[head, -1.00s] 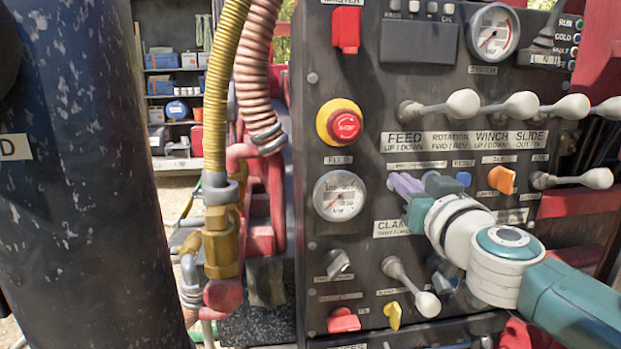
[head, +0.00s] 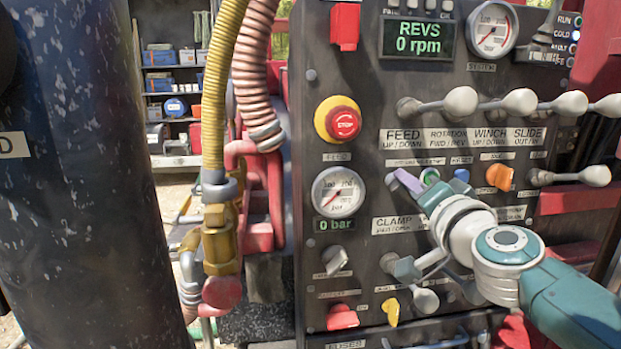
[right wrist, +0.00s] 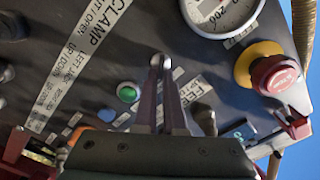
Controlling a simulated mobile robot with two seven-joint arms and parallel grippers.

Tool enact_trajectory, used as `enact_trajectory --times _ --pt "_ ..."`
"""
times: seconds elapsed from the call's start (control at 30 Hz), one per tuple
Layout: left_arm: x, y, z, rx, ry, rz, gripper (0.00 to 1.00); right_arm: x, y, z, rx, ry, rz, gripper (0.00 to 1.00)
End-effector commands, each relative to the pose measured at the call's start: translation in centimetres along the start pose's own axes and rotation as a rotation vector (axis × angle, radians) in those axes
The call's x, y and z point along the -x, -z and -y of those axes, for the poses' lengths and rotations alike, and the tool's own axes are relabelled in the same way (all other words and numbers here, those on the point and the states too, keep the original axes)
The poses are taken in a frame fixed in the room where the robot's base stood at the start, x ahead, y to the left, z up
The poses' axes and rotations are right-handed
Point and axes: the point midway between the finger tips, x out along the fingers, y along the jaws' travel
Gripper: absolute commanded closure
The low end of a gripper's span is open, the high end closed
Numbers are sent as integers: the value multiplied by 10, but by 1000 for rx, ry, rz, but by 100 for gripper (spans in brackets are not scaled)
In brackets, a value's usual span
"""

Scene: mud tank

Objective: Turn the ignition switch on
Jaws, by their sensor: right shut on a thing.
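My right gripper (head: 402,180) is at the control panel (head: 360,105), left of the green button (head: 430,176) and below the FEED label. Its purple fingers also show in the right wrist view (right wrist: 160,65), tips close together against the panel. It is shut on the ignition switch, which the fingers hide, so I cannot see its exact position. The green button beside the fingers also shows in the right wrist view (right wrist: 128,92). The display (head: 418,39) is lit and reads REVS 0 rpm. A small readout (head: 334,225) reads 0 bar. My left gripper is not in view.
A row of white-knobbed levers (head: 520,102) stands out above my gripper. A red stop button (head: 343,123), an orange knob (head: 500,177), a yellow knob (head: 391,311) and a red switch (head: 342,317) are around it. Hoses (head: 222,90) hang left of the panel.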

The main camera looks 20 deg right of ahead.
Motion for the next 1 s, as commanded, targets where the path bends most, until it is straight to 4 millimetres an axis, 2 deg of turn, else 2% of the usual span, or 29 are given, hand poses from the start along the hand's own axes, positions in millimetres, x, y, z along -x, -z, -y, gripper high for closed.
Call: enact_trajectory --times 0.33,0.93,0.97,1.0 --pt "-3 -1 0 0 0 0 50 0 -1 -3 -160 -1 1 100" --pt "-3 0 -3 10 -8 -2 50 0 -1 -4 -197 -2 2 100" --pt "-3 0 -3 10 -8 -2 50 0 -1 -4 -197 -2 2 89" --pt "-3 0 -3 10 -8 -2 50 0 -1 -4 -197 -2 2 85"
